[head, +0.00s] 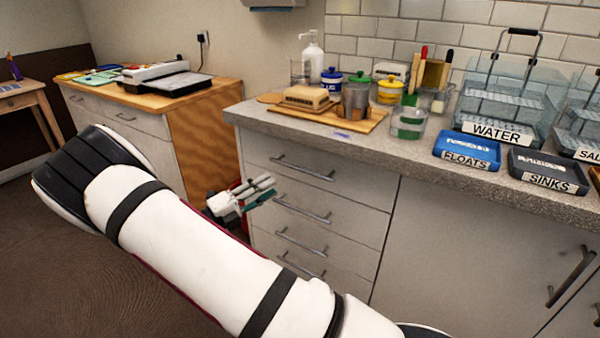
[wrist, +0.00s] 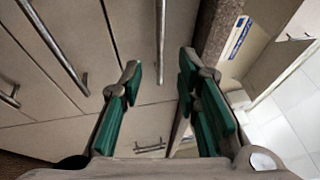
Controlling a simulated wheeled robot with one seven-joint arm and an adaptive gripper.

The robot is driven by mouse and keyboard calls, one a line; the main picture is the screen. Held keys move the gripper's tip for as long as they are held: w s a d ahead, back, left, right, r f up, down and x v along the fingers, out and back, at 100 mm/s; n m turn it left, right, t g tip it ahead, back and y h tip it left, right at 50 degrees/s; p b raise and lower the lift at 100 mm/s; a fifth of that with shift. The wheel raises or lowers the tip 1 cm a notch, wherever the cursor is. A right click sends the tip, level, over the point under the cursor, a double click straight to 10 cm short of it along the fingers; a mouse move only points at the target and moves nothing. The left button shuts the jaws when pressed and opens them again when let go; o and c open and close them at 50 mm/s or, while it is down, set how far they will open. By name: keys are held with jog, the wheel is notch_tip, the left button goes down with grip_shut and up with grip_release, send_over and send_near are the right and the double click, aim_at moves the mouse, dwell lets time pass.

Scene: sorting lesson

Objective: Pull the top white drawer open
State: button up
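The top white drawer (head: 350,189) is shut, just under the grey counter edge. Its long metal handle (head: 302,168) is in clear view, and it also shows in the wrist view (wrist: 161,40). My gripper (head: 268,187) is in front of the left part of the drawer stack, below the top handle in the head view. The near end of the top handle appears in the gap between the fingertips, apart from the pads. The exact distance to the handle cannot be told.
Lower drawers with similar handles (head: 302,211) are below, shut. The speckled worktop (head: 420,152) overhangs the drawers. It carries a wooden board, jars, clear tanks and the blue FLOATS tray (head: 467,151). A wooden-sided cabinet (head: 200,135) stands at the left.

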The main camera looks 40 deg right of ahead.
aim_at(300, 170)
jog(key=d, duration=0.3)
jog(key=d+r+b, duration=0.1)
jog(key=d, duration=0.3)
jog(key=d+r+b, duration=0.1)
jog(key=d, duration=0.3)
jog(key=shift+s, duration=0.3)
grip_shut()
